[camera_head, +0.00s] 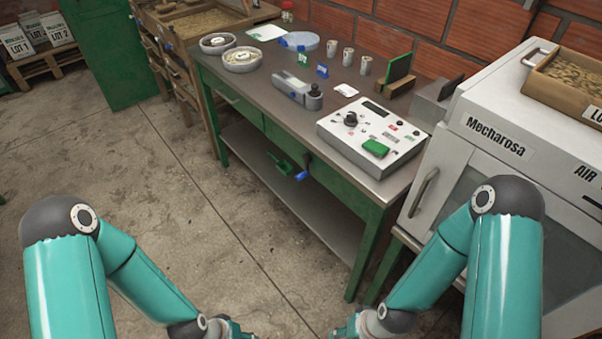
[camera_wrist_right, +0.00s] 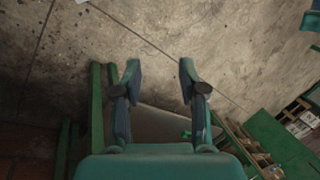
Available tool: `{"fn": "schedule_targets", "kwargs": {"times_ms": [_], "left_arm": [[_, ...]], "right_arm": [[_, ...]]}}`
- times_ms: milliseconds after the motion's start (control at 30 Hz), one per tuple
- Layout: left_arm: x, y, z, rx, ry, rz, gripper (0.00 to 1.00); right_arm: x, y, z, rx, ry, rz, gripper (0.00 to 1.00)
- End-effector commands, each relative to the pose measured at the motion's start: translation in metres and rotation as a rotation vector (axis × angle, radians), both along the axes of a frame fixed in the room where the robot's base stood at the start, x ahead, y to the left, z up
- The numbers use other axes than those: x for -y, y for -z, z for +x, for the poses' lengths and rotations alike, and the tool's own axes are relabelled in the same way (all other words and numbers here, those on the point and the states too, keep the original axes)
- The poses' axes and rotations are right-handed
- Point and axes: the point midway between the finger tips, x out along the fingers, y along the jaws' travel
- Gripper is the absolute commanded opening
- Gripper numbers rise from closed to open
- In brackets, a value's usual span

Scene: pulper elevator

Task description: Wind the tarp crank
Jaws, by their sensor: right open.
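No tarp crank can be clearly made out in either view. My right gripper (camera_wrist_right: 160,78) is open in the right wrist view, its two fingers apart with nothing held between them. Floor and a grey surface show beyond its fingers. In the head view only a small part of the right gripper (camera_head: 346,331) shows at the bottom edge. My left gripper (camera_head: 238,331) is also mostly cut off at the bottom edge, so its fingers cannot be judged. Both are in front of the workbench, low over the floor.
A green-framed workbench (camera_head: 268,85) carries a grey control box (camera_head: 372,135), bowls (camera_head: 242,58) and cups. A white Mecharosa machine (camera_head: 510,120) stands at right. A green door (camera_head: 105,50) is at back left. The floor (camera_head: 130,165) at left is clear.

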Motion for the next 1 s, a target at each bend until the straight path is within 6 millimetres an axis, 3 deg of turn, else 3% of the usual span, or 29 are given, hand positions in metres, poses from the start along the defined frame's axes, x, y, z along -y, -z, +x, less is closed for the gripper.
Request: {"fn": "schedule_targets", "kwargs": {"times_ms": [133, 200, 267, 367, 467, 567, 733, 1000], "left_arm": [[0.0, 0.0, 0.0, -0.001, 0.0, 0.0, 0.4], [0.0, 0.0, 0.0, 0.0, 0.0, 0.0, 0.4], [0.0, 0.003, 0.0, 0.0, 0.0, 0.0, 0.4], [0.0, 0.015, 0.0, 0.0, 0.0, 0.0, 0.4], [0.0, 0.037, 0.0, 0.0, 0.0, 0.0, 0.4], [0.0, 0.07, 0.0, 0.0, 0.0, 0.0, 0.4], [0.0, 0.139, 0.0, 0.0, 0.0, 0.0, 0.4], [0.0, 0.246, 0.0, 0.0, 0.0, 0.0, 0.4]], "right_arm": [[0.0, 0.0, 0.0, 0.0, 0.0, 0.0, 0.42], [0.0, 0.0, 0.0, 0.0, 0.0, 0.0, 0.5], [0.0, 0.002, 0.002, 0.005, 0.005, -0.001, 0.51], [0.001, 0.012, 0.013, 0.026, 0.028, -0.004, 0.51], [0.006, 0.029, 0.035, 0.071, 0.082, -0.008, 0.51], [0.007, 0.05, 0.071, 0.144, 0.171, -0.004, 0.51], [0.005, 0.079, 0.149, 0.311, 0.372, 0.046, 0.51], [-0.005, 0.078, 0.261, 0.573, 0.686, 0.266, 0.51]]}}
